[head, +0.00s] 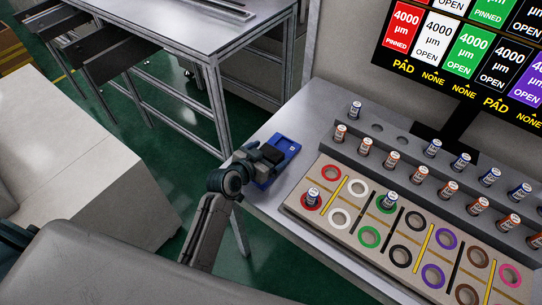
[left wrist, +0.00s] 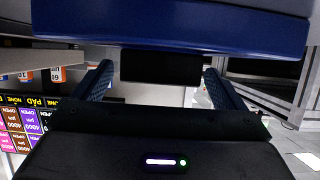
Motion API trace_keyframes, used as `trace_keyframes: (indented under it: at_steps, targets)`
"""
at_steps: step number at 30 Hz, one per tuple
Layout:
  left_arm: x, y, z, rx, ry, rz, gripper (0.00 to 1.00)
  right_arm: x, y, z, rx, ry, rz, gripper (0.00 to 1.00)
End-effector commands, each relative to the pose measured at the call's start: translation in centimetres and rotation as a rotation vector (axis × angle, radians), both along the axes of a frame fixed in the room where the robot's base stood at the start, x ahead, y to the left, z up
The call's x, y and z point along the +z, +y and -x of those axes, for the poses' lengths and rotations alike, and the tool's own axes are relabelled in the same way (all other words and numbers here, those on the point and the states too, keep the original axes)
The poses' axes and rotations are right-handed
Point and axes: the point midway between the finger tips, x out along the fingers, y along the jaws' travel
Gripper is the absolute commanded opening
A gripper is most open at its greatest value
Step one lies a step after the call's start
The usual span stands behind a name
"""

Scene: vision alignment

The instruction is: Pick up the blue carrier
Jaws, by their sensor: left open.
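The blue carrier (head: 287,146) lies on the left end of the grey table in the head view, a flat blue piece with a small white mark. My left gripper (head: 268,156) is over its near left part and hides some of it. In the left wrist view the carrier (left wrist: 170,30) is a wide blue band across the top. The two fingers of my left gripper (left wrist: 158,75) are spread apart there, with a dark block (left wrist: 160,66) showing between them. I cannot tell whether the fingers touch it. My right gripper is not in view.
A screen (head: 470,55) stands at the back right. The table's left edge is close to the carrier.

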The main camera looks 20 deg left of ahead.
Motion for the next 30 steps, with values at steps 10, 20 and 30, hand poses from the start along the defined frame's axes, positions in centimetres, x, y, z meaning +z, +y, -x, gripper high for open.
trace_keyframes:
  at_steps: [10, 20, 30]
  targets:
    - [-0.1, 0.0, 0.0, 0.0, 0.0, 0.0, 0.63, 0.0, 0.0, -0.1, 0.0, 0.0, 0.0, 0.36]
    - [0.0, 0.0, 0.0, 0.001, -0.001, 0.0, 0.35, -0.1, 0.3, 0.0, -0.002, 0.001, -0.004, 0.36]
    - [4.6, 0.0, -0.1, 0.0, -0.008, 0.001, 0.35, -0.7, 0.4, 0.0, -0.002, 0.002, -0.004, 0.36]
